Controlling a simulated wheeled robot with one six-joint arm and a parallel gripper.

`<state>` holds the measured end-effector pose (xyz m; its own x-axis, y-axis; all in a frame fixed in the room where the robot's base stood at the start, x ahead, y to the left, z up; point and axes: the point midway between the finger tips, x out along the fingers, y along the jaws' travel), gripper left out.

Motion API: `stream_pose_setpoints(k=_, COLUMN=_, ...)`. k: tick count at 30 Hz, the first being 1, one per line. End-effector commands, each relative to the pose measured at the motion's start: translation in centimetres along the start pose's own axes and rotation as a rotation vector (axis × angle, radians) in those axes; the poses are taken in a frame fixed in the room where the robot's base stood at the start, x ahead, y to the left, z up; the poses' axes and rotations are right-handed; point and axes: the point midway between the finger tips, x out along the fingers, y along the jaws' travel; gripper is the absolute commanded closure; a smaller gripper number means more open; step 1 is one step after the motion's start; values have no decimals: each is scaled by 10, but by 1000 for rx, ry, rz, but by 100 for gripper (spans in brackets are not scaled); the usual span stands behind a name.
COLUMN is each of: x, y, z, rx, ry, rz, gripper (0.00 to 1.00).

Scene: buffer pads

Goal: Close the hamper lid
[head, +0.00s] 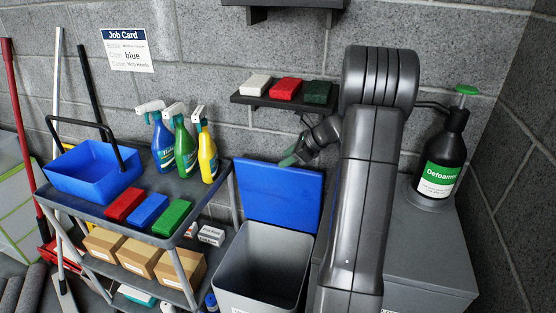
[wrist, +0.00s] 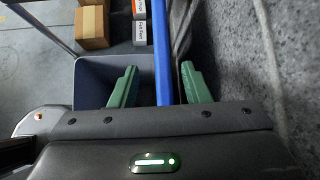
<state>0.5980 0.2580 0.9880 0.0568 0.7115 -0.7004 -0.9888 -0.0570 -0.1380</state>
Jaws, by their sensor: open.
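The hamper is a grey bin (head: 262,262) on the floor, with its open top showing a grey inside. Its blue lid (head: 279,196) stands upright at the back, against or close to the wall. My gripper (head: 291,159) is at the lid's top edge, with green fingers. In the wrist view my gripper (wrist: 160,88) is open, and the blue lid (wrist: 162,50) shows edge-on between the two fingers, with a gap on each side. The bin (wrist: 88,80) lies below and left of the lid there.
A cart (head: 150,212) with a blue caddy (head: 92,172), spray bottles, pads and boxes stands left of the hamper. A grey cabinet (head: 430,245) with a Defoamer bottle (head: 440,160) is at the right. A wall shelf (head: 285,101) with three pads is above the lid.

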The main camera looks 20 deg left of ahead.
Motion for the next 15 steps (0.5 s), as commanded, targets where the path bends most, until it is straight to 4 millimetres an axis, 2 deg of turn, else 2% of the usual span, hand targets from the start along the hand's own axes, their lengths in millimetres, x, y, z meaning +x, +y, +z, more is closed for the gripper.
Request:
stream_pose_setpoints(k=5, x=6, y=0, z=0, rx=0, ry=-1, rz=2, gripper=57)
stream_pose_setpoints(k=15, x=57, y=1, z=0, rx=1, ry=1, rz=3, gripper=57)
